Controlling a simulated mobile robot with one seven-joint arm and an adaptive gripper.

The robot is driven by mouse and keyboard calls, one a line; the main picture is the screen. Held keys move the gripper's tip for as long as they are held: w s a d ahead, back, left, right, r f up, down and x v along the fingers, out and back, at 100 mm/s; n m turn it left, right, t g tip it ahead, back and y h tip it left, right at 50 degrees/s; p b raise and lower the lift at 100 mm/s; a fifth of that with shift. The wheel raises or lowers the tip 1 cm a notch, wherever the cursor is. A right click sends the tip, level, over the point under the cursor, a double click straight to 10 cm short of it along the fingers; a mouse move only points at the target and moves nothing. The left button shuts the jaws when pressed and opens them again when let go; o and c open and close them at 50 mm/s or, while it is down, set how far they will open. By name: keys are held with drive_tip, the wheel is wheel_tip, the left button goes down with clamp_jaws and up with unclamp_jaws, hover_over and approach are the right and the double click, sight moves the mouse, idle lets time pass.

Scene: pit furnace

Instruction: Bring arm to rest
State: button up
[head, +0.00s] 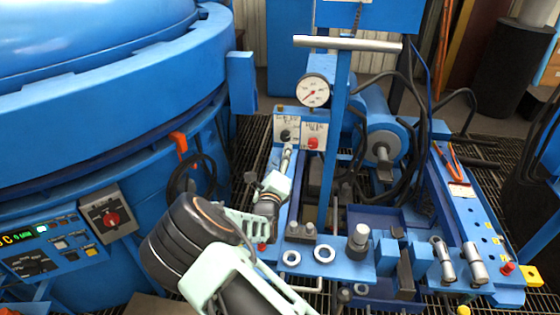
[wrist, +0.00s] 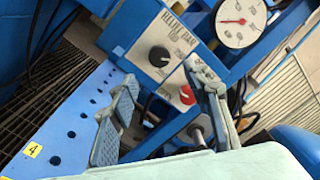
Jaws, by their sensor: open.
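My gripper (head: 270,170) is in the middle of the head view, in front of the blue pump bench, at the end of my pale green and dark arm. In the wrist view its two grey fingers stand apart with nothing between them (wrist: 160,75). Beyond the fingers is a white-faced control box (wrist: 160,55) with a black knob (wrist: 159,56) and a red knob (wrist: 187,95). The fingers overlap the box in the picture; I cannot tell how close they are. The right finger covers part of the red-knob panel.
A large blue furnace (head: 110,75) fills the left, with a control panel (head: 48,247) on its side. A pressure gauge (head: 314,91) and a T-handled post (head: 347,43) rise from the bench. Loose rings (head: 324,253) and metal fittings (head: 474,262) stand at the front right. Hoses hang behind.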

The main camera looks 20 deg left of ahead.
drive_tip(key=shift+v, duration=0.9)
